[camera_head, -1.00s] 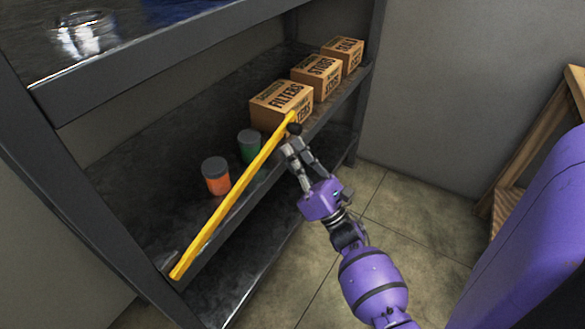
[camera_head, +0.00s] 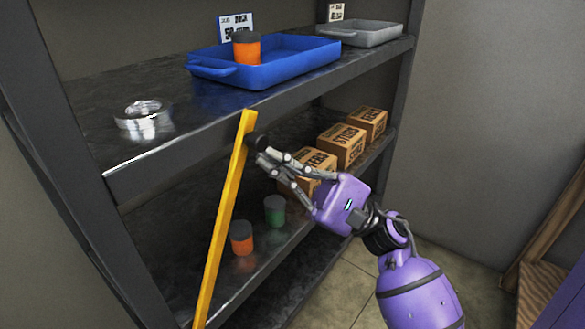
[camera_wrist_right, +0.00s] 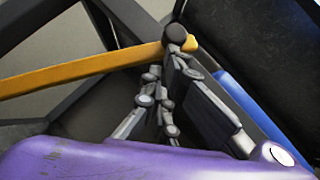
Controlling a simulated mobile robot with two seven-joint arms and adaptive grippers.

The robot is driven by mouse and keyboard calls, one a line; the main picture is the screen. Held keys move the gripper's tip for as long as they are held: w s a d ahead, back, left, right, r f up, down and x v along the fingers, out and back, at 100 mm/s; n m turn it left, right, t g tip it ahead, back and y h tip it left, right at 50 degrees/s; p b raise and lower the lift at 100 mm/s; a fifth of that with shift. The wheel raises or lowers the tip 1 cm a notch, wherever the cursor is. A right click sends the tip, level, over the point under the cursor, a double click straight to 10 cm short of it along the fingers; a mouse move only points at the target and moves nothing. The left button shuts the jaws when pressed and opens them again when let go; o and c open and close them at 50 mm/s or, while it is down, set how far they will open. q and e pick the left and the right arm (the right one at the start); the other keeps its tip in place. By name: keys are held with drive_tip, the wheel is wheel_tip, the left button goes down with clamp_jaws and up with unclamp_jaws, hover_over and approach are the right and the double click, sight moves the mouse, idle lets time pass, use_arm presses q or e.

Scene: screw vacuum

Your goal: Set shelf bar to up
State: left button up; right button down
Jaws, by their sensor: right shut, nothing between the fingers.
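The yellow shelf bar (camera_head: 225,215) crosses the front of the shelf at a steep tilt. Its upper end reaches the front edge of the upper shelf, and its lower end runs out at the bottom of the head view. A dark round knob (camera_head: 257,142) sits near its upper end. My right gripper (camera_head: 262,158) is shut and empty, with its fingertips at the knob, seemingly touching it from the lower right. In the right wrist view the bar (camera_wrist_right: 80,76) runs to the fingertips, beside the dark knob (camera_wrist_right: 176,32). My left gripper is not in view.
The upper shelf holds a blue tray (camera_head: 285,68) with an orange jar (camera_head: 246,49), a grey tray (camera_head: 360,34) and a shiny metal ring (camera_head: 143,115). Boxes (camera_head: 342,147), a green jar (camera_head: 275,210) and an orange jar (camera_head: 241,238) stand on the lower shelf.

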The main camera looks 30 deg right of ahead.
sight(241, 152)
drive_tip(key=shift+s+a+r+n+g, duration=0.3)
drive_tip(key=shift+a+r+n, duration=0.2)
drive_tip(key=shift+a, duration=0.15)
drive_tip(key=shift+s+a+r+n+g, duration=0.3)
drive_tip(key=shift+a+r+n, duration=0.15)
drive_tip(key=shift+a, duration=0.15)
drive_tip(key=shift+a+r, duration=0.2)
drive_tip(key=shift+a, duration=0.15)
